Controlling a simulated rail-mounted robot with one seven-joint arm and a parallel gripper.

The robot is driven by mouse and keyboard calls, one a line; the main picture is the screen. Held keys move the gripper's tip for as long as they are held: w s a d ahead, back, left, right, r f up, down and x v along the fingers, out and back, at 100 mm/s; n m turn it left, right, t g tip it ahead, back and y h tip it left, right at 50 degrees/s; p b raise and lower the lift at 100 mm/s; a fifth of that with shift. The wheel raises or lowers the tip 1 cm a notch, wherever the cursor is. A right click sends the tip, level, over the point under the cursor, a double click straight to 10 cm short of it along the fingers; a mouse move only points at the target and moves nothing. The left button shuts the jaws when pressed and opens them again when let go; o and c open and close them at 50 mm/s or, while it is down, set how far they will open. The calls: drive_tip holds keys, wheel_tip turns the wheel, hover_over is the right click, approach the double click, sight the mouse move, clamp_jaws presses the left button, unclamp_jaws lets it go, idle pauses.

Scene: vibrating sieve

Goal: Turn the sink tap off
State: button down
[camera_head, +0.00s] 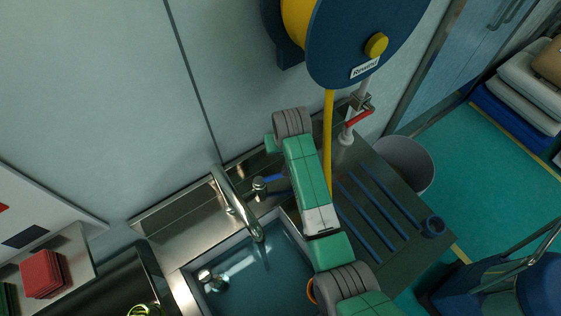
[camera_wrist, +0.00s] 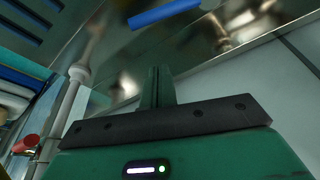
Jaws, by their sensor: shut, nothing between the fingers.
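The sink tap has a curved metal spout (camera_head: 236,205) over the basin. Its blue lever (camera_head: 275,183) sits on a short metal body (camera_head: 260,187), to the right of the spout. The lever also shows as a blue bar at the top of the wrist view (camera_wrist: 165,12). My gripper (camera_wrist: 157,72) has its green fingers together and empty, apart from the lever. In the head view, only a small green end of it shows beside my wrist, behind the lever near the wall. I cannot tell whether water runs from the spout.
The sink basin (camera_head: 245,285) lies in front, partly behind my arm. A white pipe (camera_head: 343,155) with a red handle (camera_head: 358,118) stands to the right, also in the wrist view (camera_wrist: 70,95). A yellow hose (camera_head: 328,135) hangs from a blue reel (camera_head: 345,45). The wall is close behind.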

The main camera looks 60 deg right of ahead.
sight(276, 176)
drive_tip(key=shift+f, duration=0.1)
drive_tip(key=b+x, duration=0.1)
drive_tip(key=x, duration=0.9)
drive_tip(key=shift+b, duration=0.4)
drive_tip(key=shift+s+a+r+p, duration=0.25)
drive_tip(key=shift+s+a+p, duration=0.1)
drive_tip(key=shift+a+p, duration=0.2)
drive_tip(key=shift+s+a+r+p, duration=0.25)
drive_tip(key=shift+s+a+p, duration=0.15)
drive_tip(key=shift+a+p, duration=0.1)
drive_tip(key=shift+s+a, duration=0.4)
drive_tip(key=shift+a, duration=0.1)
drive_tip(key=shift+a, duration=0.1)
